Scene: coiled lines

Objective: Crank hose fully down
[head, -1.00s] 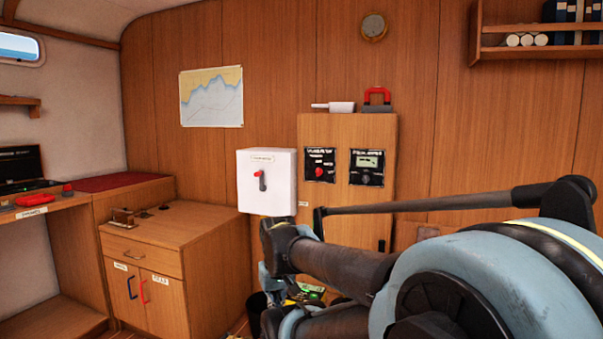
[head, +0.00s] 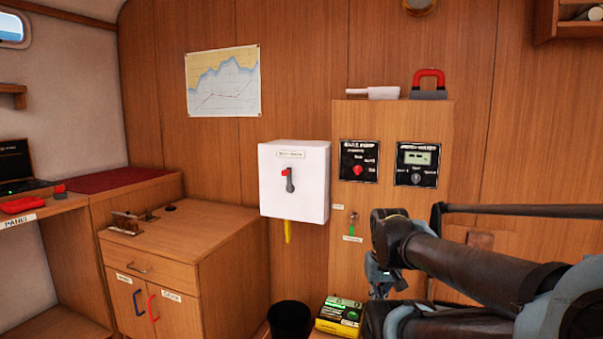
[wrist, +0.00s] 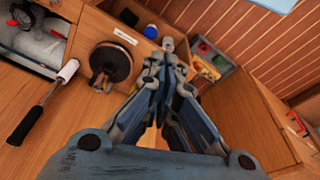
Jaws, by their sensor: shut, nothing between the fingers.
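No crank or hose can be made out for certain. A yellow strip (head: 287,231), perhaps a hose end, hangs below a white wall box (head: 294,180) with a red-tipped lever. In the wrist view, a dark round reel-like thing (wrist: 111,62) lies left of my gripper (wrist: 167,46). A rod with a black grip and pale end (wrist: 43,103) is further left; I cannot tell if it is a crank. My gripper is shut and empty, apart from both. In the head view my arm extends in from the right, low before the wooden cabinet.
A black bucket (head: 290,319) and a yellow-black box (head: 340,314) stand low beside my arm. A low cabinet (head: 190,235) with a drawer is at left. The tall cabinet (head: 390,125) carries two dark panels. In the wrist view, a bin (wrist: 211,62) holds coloured items.

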